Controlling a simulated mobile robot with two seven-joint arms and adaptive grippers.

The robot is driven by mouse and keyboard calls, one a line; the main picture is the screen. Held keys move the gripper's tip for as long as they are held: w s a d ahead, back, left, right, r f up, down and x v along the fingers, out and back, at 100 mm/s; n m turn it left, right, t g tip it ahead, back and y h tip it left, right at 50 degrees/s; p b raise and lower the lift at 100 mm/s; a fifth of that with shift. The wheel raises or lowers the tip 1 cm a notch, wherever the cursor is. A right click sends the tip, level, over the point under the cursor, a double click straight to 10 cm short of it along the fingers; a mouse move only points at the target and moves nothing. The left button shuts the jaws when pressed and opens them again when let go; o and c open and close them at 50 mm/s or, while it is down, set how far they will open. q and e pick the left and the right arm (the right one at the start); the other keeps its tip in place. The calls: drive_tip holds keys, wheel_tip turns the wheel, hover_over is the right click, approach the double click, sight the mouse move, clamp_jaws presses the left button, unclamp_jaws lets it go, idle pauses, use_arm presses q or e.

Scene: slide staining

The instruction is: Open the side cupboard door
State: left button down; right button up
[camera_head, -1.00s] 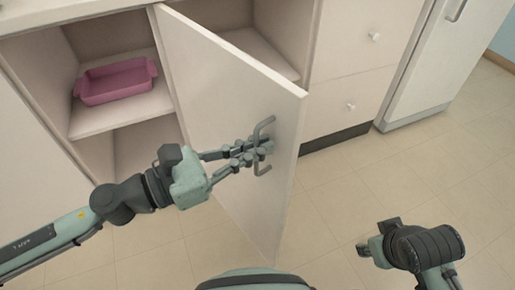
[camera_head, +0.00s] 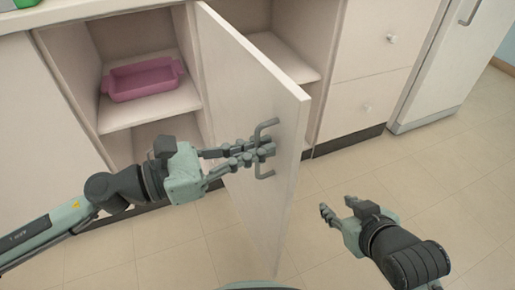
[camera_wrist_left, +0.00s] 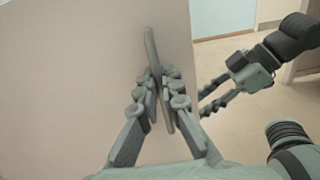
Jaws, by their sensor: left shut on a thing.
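The side cupboard door (camera_head: 246,95) stands swung out from the cabinet, with shelves showing on both sides of it. Its grey bar handle (camera_head: 263,172) is on the door face near the free edge. My left gripper (camera_head: 266,150) is shut on the handle. In the left wrist view the fingers (camera_wrist_left: 163,100) close around the handle (camera_wrist_left: 151,48) against the door face (camera_wrist_left: 80,80). My right gripper (camera_head: 336,207) is empty in front of the cabinet, right of the door, its fingers apart. It also shows in the left wrist view (camera_wrist_left: 203,103).
A pink tray (camera_head: 143,80) sits on the left shelf inside the cupboard. White drawers (camera_head: 375,60) with round knobs and a white fridge (camera_head: 450,65) stand to the right. The tiled floor (camera_head: 430,180) right of the door is clear.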

use_arm(q)
drive_tip(key=shift+a, duration=0.15)
idle(0.3)
drive_tip(key=c, duration=1.9)
unclamp_jaws()
drive_tip(key=shift+c, duration=0.2)
drive_tip(key=v, duration=1.2)
